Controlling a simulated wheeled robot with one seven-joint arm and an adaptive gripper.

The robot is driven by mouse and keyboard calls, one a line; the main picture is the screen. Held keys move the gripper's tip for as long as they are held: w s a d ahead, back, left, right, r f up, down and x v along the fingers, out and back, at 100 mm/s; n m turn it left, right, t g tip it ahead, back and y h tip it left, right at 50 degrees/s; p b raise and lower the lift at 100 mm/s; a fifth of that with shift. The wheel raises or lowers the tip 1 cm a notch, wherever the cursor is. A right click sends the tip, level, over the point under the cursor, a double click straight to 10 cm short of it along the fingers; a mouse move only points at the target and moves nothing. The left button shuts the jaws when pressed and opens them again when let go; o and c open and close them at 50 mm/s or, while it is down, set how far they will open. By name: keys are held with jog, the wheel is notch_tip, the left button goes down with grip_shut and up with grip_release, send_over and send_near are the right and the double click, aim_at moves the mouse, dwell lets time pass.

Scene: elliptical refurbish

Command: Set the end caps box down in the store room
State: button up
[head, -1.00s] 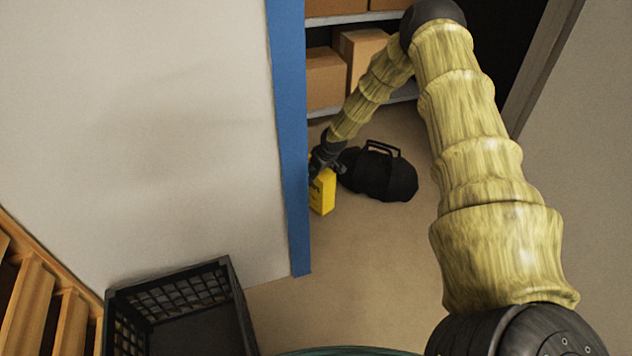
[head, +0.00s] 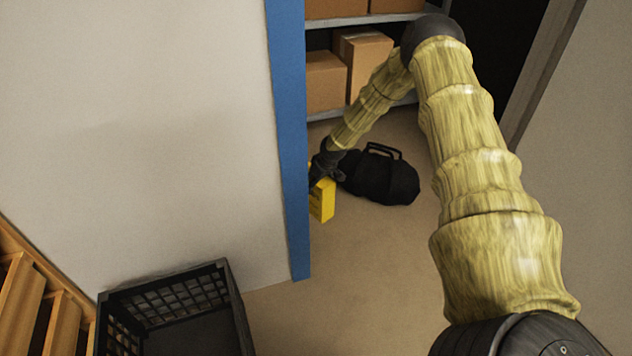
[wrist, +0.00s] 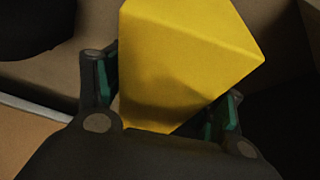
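The yellow box (head: 323,200), which I take to be the end caps box, is just inside the doorway, beside the blue door frame (head: 288,150). In the head view my gripper (head: 318,177) is at its upper part, and the frame partly hides both. In the wrist view the yellow box (wrist: 185,65) lies between the two green-padded fingers (wrist: 168,112), tilted in that view. The fingers stand on both sides of it and appear closed on it. I cannot tell whether its bottom touches the floor.
A black duffel bag (head: 385,178) lies on the floor right of the box. Shelves with cardboard boxes (head: 362,55) stand behind. A black crate (head: 190,300) and a wooden rack (head: 30,305) are at the lower left. The floor in the doorway (head: 350,260) is clear.

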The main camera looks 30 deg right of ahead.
dwell(0.3)
jog(key=p+v, duration=0.5)
jog(key=v, duration=0.5)
jog(key=shift+r, duration=0.45)
jog(key=shift+s+r+p, duration=0.3)
jog(key=shift+r+p, duration=0.05)
jog(key=shift+r, duration=0.25)
